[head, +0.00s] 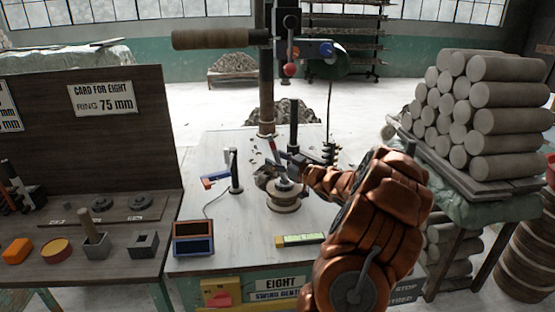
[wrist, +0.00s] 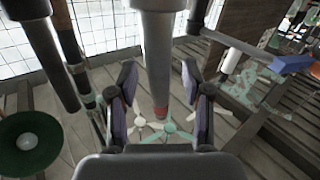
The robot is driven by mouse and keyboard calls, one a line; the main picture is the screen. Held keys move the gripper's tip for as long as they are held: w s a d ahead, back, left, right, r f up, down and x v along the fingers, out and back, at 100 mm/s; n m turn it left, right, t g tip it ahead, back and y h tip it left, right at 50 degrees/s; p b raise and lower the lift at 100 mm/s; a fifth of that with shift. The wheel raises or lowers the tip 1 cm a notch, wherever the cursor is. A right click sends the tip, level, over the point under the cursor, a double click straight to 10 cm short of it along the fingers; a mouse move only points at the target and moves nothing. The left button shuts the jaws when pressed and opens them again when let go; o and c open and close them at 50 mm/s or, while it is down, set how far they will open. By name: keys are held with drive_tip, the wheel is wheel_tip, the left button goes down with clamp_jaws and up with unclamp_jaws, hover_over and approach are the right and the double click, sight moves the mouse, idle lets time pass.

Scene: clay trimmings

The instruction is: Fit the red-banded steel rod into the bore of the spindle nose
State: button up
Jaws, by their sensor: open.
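My gripper (wrist: 165,112) is open in the wrist view, with its dark fingers spread on either side of a grey steel rod (wrist: 158,65). A reddish band shows near the rod's far end. I cannot tell whether the fingers touch it. In the head view my gripper (head: 279,166) is small and partly blocked by my copper arm, above the round wheel (head: 285,201) on the bench. A thin slanted piece with red on it (head: 272,148) shows beside the fingers. The spindle nose and its bore cannot be made out clearly.
Stacked clay rolls (head: 480,95) fill the right.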

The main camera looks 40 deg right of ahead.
sight(279, 159)
clamp_jaws()
idle(0.3)
idle(0.5)
drive_tip(key=shift+r, duration=0.6)
drive_tip(key=shift+s+r, duration=0.25)
drive_tip(key=shift+r, duration=0.4)
drive_tip(key=shift+s+r, duration=0.2)
drive_tip(key=shift+r, duration=0.4)
drive_tip(key=s+a+b, duration=0.1)
drive_tip(key=s+a, duration=0.1)
drive_tip(key=s, duration=0.5)
drive_tip(key=s+a+r+b, duration=0.1)
drive_tip(key=s, duration=0.6)
drive_tip(key=shift+s+a+r, duration=0.2)
drive_tip(key=shift+s+a, duration=0.15)
drive_tip(key=shift+s, duration=0.05)
